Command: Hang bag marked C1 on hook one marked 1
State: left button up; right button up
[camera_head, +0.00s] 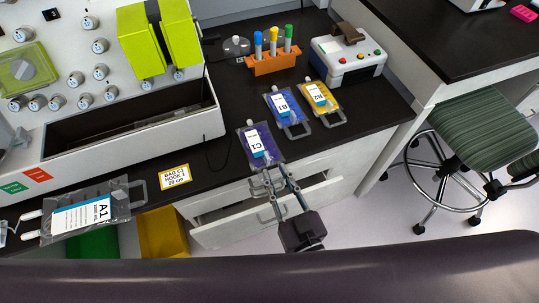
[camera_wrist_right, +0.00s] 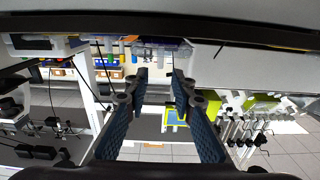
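The bag marked C1 (camera_head: 250,136) is dark purple with a white label. It lies near the front edge of the black counter in the head view. My right gripper (camera_head: 268,183) is at the near end of this bag, by its handle. Its two fingers stand apart in the right wrist view (camera_wrist_right: 160,78), with no clear grip on anything; whether they touch the bag cannot be told. A card (camera_head: 174,177) reading "BAG C1 HOOK 1 20 cm" lies left of the bag. Round knobs (camera_head: 101,71) cover the white machine; I cannot read which is marked 1. My left gripper is not in view.
Bags B1 (camera_head: 284,107) and B2 (camera_head: 319,97) lie right of C1. Bag A1 (camera_head: 85,218) lies at the left front. An orange tube rack (camera_head: 272,64) and a white device (camera_head: 348,62) stand behind. An open drawer (camera_head: 267,205) juts out below the counter.

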jog(key=v, duration=0.4)
jog(key=shift+s+p, duration=0.1)
jog(key=shift+p, duration=0.2)
jog(key=shift+f, duration=0.1)
jog(key=s+d+f+g+h, duration=0.1)
jog(key=s+f+g, duration=0.1)
jog(key=f, duration=0.7)
jog(key=s+d+f+g, duration=0.2)
jog(key=f+g, duration=0.1)
jog(key=f, duration=0.7)
jog(key=s+d+f+g+h, duration=0.1)
jog(key=s+f+g, duration=0.1)
jog(key=f, duration=0.7)
jog(key=s+d+f+g+h, duration=0.1)
jog(key=s+d+f+g, duration=0.3)
jog(key=s+d+f, duration=0.3)
jog(key=s+d+f+m+g+h, duration=0.1)
jog(key=s+d+f+g, duration=0.4)
jog(key=s+f, duration=0.7)
jog(key=shift+s+d+h, duration=0.8)
jog(key=shift+s+d, duration=0.3)
jog(key=shift+d, duration=0.15)
jog(key=shift+o, duration=0.7)
jog(key=shift+f, duration=0.15)
